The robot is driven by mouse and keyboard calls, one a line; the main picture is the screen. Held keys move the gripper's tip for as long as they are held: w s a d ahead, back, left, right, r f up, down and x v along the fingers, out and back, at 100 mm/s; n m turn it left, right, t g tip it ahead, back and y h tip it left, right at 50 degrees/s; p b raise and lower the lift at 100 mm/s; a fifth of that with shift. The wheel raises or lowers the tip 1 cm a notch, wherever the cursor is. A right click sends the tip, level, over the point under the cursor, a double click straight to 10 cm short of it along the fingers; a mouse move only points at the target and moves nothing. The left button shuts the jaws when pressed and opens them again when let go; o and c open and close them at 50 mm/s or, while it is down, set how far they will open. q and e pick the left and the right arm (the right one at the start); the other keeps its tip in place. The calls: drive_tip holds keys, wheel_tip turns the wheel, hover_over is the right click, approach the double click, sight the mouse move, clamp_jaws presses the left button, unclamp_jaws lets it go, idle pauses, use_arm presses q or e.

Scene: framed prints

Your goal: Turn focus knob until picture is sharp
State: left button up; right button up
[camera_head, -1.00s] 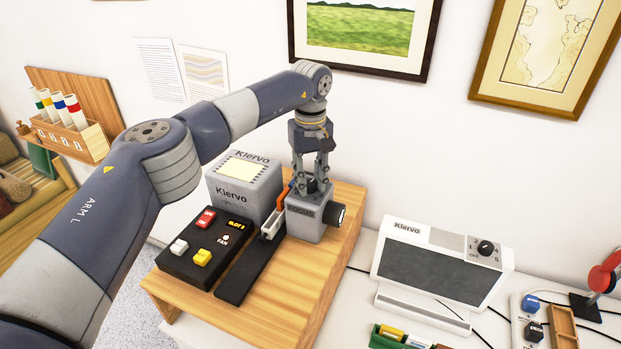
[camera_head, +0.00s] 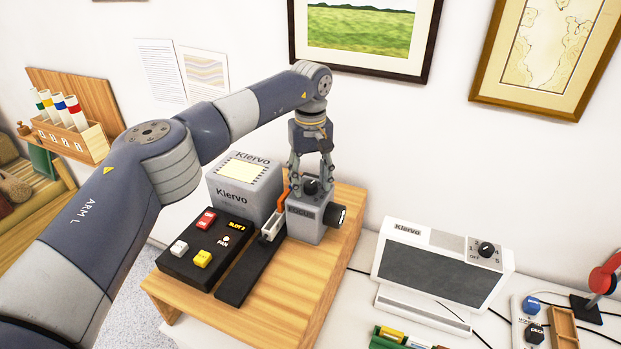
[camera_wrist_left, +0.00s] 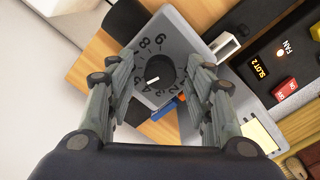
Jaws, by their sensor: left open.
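The focus knob (camera_head: 312,186) is a dark round dial on top of a grey box marked FOCUS (camera_head: 305,226). A dark lens (camera_head: 340,215) sticks out of the box's right side. In the left wrist view the knob (camera_wrist_left: 161,72) has a white pointer mark and sits on a numbered plate. My left gripper (camera_head: 311,180) points down over the knob and is open. Its fingers (camera_wrist_left: 160,80) stand on either side of the knob, with gaps visible in the wrist view. My right gripper is out of view. No projected picture is identifiable.
The grey Klervo housing (camera_head: 245,186) and a black button panel (camera_head: 205,255) stand left of the focus box on a wooden stand (camera_head: 285,290). A white Klervo unit (camera_head: 440,265) with a dial is at the right. Framed prints (camera_head: 366,35) hang behind.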

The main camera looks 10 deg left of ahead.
sight(311, 184)
use_arm(q)
wheel_tip(311, 184, up, 12)
idle(0.5)
idle(0.3)
